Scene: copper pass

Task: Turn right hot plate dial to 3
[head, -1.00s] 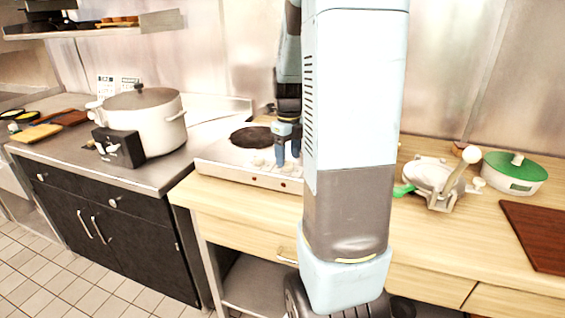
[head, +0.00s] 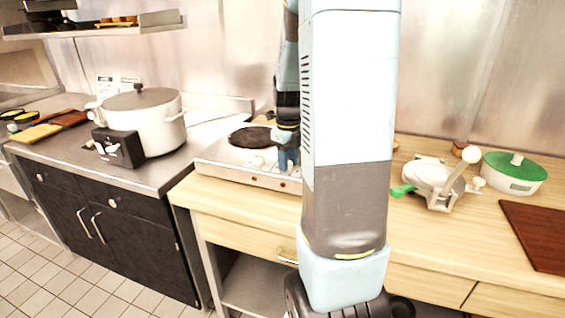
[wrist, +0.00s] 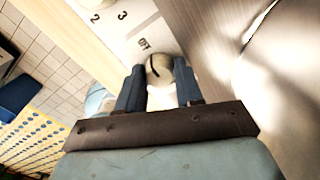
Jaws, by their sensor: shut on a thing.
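The hot plate (head: 222,153) is a pale low unit on the wooden counter, with a dark round burner (head: 250,137) showing on its left side. My gripper (head: 287,160) points down at its front right part. In the wrist view my gripper (wrist: 159,88) has its two blue fingers on either side of a round pale dial (wrist: 160,70), shut on it. A dark line on the dial points toward the OFF mark (wrist: 144,43). The marks 3 (wrist: 122,15) and 2 (wrist: 95,18) show farther left. My arm hides the hot plate's right side in the head view.
A large lidded pot (head: 150,120) and a black box (head: 118,148) stand on the steel counter at left. A white device with a green handle (head: 434,182), a green-lidded container (head: 514,172) and a brown board (head: 537,232) are at right.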

